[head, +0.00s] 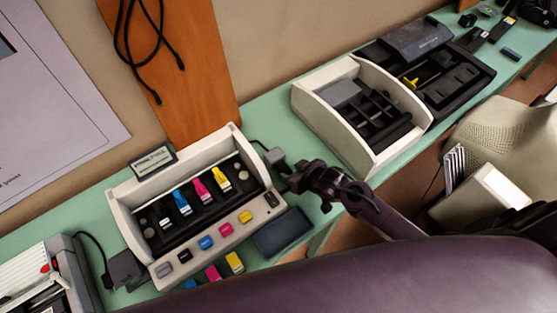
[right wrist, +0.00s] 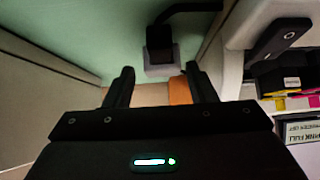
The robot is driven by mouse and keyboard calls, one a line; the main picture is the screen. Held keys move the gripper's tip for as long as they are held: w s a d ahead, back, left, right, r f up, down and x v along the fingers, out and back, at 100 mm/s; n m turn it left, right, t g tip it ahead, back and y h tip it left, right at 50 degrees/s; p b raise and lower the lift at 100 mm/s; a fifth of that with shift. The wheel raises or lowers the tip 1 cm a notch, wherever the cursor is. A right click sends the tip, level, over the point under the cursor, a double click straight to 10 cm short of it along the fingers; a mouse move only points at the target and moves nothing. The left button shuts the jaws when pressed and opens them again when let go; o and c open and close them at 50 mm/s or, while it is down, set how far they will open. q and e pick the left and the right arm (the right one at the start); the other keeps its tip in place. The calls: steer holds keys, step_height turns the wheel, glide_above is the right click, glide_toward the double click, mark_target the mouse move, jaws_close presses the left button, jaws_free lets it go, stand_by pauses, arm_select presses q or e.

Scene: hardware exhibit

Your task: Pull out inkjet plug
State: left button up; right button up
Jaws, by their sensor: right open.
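The inkjet exhibit (head: 195,235) is a cream open case with colored cartridges, on the green table. A dark plug on a grey block (head: 275,157) sits just right of its back right corner, with a black cord. In the right wrist view the black plug (right wrist: 159,40) rests in the grey block (right wrist: 160,71), ahead of the fingers. My right gripper (head: 297,180) is open and empty, close to the plug on its near right side. In the right wrist view the fingers (right wrist: 159,82) straddle the line to the block, without visible contact. My left gripper is out of view.
Another black plug block (head: 127,270) stands left of the inkjet case. A dark pad (head: 282,233) lies in front right. A second cream printer case (head: 335,115) stands to the right. An orange board (head: 180,80) with a hanging cable leans behind.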

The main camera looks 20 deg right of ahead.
mark_target(286, 169)
steer(key=x, duration=0.3)
steer(key=shift+f, duration=0.3)
steer(key=shift+p+x, duration=0.3)
steer(key=shift+x, duration=0.85)
steer(key=shift+w+a+f, duration=0.1)
steer(key=shift+w+f, duration=0.1)
steer(key=shift+w, duration=0.05)
steer(key=c, duration=0.4)
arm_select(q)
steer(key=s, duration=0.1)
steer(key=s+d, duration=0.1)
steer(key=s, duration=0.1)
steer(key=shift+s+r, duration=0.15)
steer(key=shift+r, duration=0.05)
arm_select(e)
jaws_close()
